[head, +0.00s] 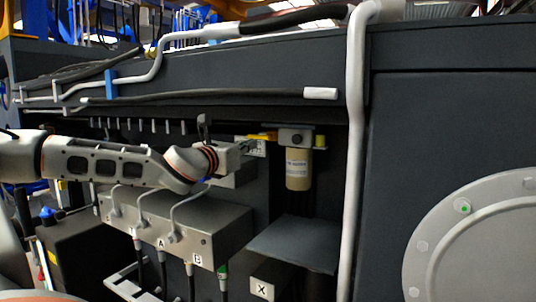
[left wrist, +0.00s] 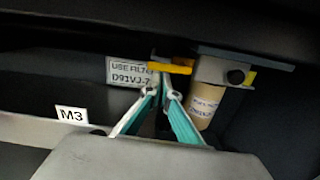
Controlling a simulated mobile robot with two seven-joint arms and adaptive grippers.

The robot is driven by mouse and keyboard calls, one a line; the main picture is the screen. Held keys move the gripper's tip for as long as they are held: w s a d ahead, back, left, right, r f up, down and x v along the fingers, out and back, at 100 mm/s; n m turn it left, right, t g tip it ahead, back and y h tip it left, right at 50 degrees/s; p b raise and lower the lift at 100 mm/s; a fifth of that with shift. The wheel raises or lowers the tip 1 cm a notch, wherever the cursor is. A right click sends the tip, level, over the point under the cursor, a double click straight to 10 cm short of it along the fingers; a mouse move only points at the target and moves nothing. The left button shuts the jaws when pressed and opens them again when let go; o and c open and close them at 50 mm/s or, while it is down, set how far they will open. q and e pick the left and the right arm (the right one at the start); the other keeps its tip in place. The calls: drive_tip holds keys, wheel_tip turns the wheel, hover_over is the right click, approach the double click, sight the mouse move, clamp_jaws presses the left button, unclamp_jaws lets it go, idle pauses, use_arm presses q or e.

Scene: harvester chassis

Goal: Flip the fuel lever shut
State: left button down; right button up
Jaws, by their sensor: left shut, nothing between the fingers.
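The fuel lever looks to be the yellow-orange handle (head: 263,136) at the left of the filter head. In the left wrist view the yellow handle (left wrist: 171,68) lies roughly level and points left from the filter head. The tan filter canister (head: 298,169) hangs under the head; it also shows in the left wrist view (left wrist: 204,103). My left gripper (head: 246,147) is shut and empty, with its tips beside the handle. In the left wrist view its teal fingers (left wrist: 158,91) meet just below the handle; I cannot tell whether they touch it. My right gripper is not in view.
A white filter label (left wrist: 130,72) is on the panel behind the fingers, and an M3 label (left wrist: 72,114) is lower left. A grey shelf (head: 295,243) juts out below the canister. A thick grey pipe (head: 353,150) runs vertically to its right. A grey connector box (head: 185,225) with cables stands below my left arm.

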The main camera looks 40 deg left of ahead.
use_arm(q)
drive_tip(key=v, duration=1.2)
idle(0.7)
